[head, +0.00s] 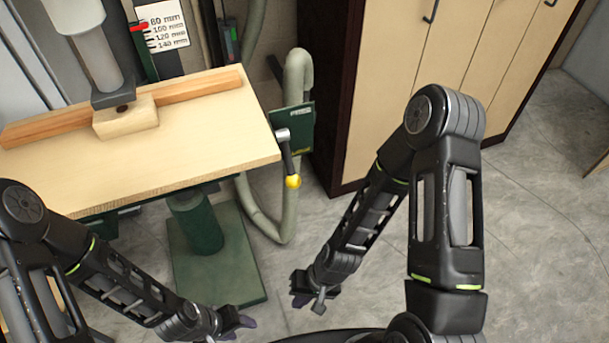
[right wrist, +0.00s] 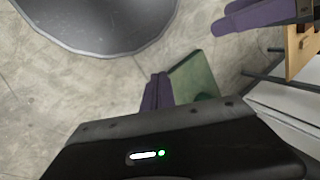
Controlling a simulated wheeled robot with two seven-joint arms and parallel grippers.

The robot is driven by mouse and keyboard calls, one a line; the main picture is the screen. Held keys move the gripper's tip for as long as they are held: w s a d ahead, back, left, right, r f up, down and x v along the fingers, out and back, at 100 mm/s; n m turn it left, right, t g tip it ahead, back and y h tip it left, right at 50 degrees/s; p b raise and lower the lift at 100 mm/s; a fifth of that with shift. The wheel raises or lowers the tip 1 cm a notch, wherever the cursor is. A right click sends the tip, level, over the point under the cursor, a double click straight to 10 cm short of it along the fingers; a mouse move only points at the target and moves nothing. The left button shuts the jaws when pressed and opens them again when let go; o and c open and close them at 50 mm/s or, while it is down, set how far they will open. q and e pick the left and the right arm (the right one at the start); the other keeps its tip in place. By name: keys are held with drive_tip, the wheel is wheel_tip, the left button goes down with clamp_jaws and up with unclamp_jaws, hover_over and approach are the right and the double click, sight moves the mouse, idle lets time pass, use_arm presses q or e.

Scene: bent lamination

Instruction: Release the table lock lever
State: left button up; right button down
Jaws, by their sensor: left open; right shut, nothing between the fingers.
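The table lock lever (head: 289,160) is at the right end of the wooden table (head: 200,130). It has a grey hub, a dark rod hanging down and slightly right, and a yellow ball knob (head: 293,181) at its lower end. My right gripper (head: 300,301) is low in front of the machine, well below the lever and touching nothing. Its purple fingers (right wrist: 157,92) are shut and empty in the right wrist view. My left gripper (head: 243,322) is low near the bottom edge, open and apart from the lever. Its purple fingers also show in the right wrist view (right wrist: 262,15).
A green base plate (head: 215,260) and column (head: 197,222) stand under the table. A grey-green hose (head: 298,85) runs behind the lever. A wooden strip and block (head: 125,118) lie on the table under a press. Cabinets (head: 400,70) stand right; the floor before them is open.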

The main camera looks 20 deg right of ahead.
sight(288, 160)
drive_tip(key=w+d+r+m+t+y+b, duration=0.1)
drive_tip(key=w+d+r+m+y+b, duration=0.15)
drive_tip(key=w+d+b, duration=0.35)
drive_tip(key=w+d+r+m+t+y+b, duration=0.1)
drive_tip(key=w+d+m+y+b, duration=0.1)
drive_tip(key=w+m+b, duration=0.45)
drive_tip(key=w+d+r+n+t+y+b, duration=0.1)
drive_tip(key=w+d+r+y, duration=0.1)
drive_tip(key=r, duration=0.5)
drive_tip(key=w+d+r+n+t+y+b, duration=0.1)
drive_tip(key=w+d+r+t, duration=0.1)
drive_tip(key=d+r, duration=0.2)
drive_tip(key=w+d+r+n+t+y+b, duration=0.1)
drive_tip(key=w+d+r+y+b, duration=0.1)
drive_tip(key=r, duration=0.8)
drive_tip(key=shift+w+d+r+y, duration=0.35)
drive_tip(key=shift+w+d, duration=0.05)
drive_tip(key=shift+w, duration=0.2)
drive_tip(key=b+x, duration=0.2)
drive_tip(key=x, duration=0.8)
drive_tip(key=s, duration=0.1)
drive_tip(key=s+r, duration=0.1)
drive_tip(key=s, duration=0.1)
drive_tip(key=shift+s+a+r, duration=0.2)
drive_tip(key=shift+s+a, duration=0.05)
